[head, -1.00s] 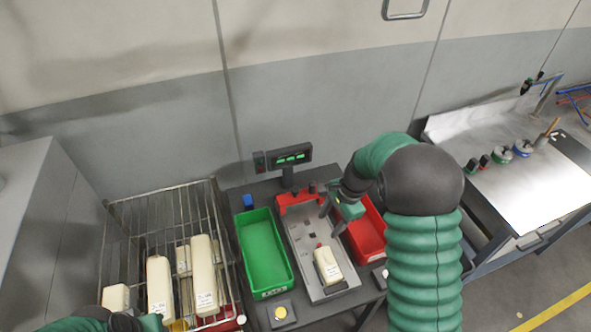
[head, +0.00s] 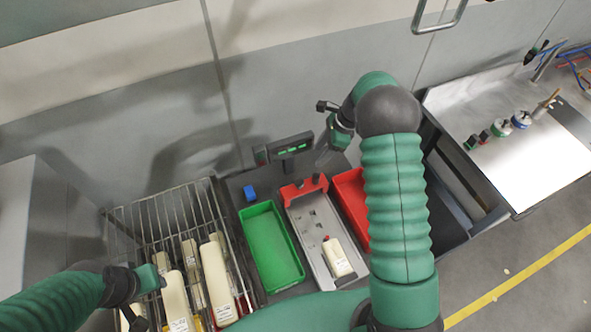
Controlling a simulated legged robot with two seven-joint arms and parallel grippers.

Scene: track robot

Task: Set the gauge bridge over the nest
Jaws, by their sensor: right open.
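The red gauge bridge (head: 304,188) stands across the far end of a grey tray-like fixture (head: 307,228) on the dark table. At the near end of the fixture a cream block with a red tip (head: 337,257) lies in what looks like the nest, whose edges are mostly covered. My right gripper (head: 323,158) is open and empty, above and behind the bridge, apart from it. My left gripper (head: 145,300) is at the wire rack on the left, beside a cream block; its fingers are too unclear to read.
A green bin (head: 270,243) stands left of the fixture and a red bin (head: 350,206) right of it, partly behind my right arm. A small display (head: 291,146) stands behind. The wire rack (head: 128,225) holds several cream blocks (head: 217,280). A blue block (head: 249,193) sits behind the green bin.

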